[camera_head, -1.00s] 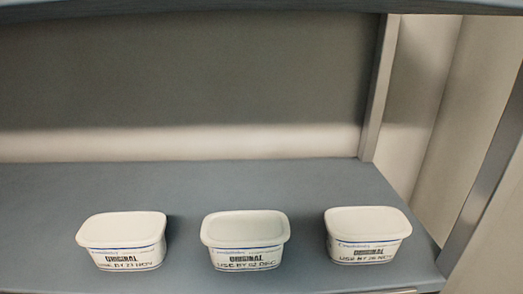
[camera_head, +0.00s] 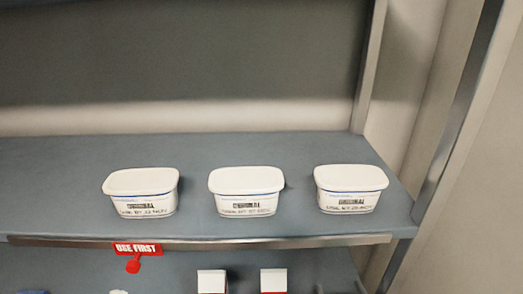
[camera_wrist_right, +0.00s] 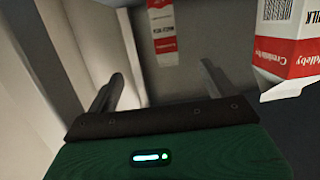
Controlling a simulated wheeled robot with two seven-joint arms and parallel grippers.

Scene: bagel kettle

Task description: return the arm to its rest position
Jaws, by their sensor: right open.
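My right gripper (camera_wrist_right: 160,88) is open in the right wrist view, its two fingers apart with nothing held between them. Beyond the fingers, a red and white carton (camera_wrist_right: 165,35) shows near the top, apart from them. A larger milk carton (camera_wrist_right: 290,45) fills the upper right corner, close to the right finger. In the head view I cannot clearly make out the right gripper at the bottom edge. My left gripper is not in view.
Three white lidded tubs, left (camera_head: 142,192), middle (camera_head: 246,192) and right (camera_head: 350,190), stand on a grey shelf (camera_head: 60,215). A red "USE FIRST" tag (camera_head: 138,249) hangs at its front edge. Carton tops (camera_head: 211,281) (camera_head: 273,280) show below. A metal post (camera_head: 455,120) stands right.

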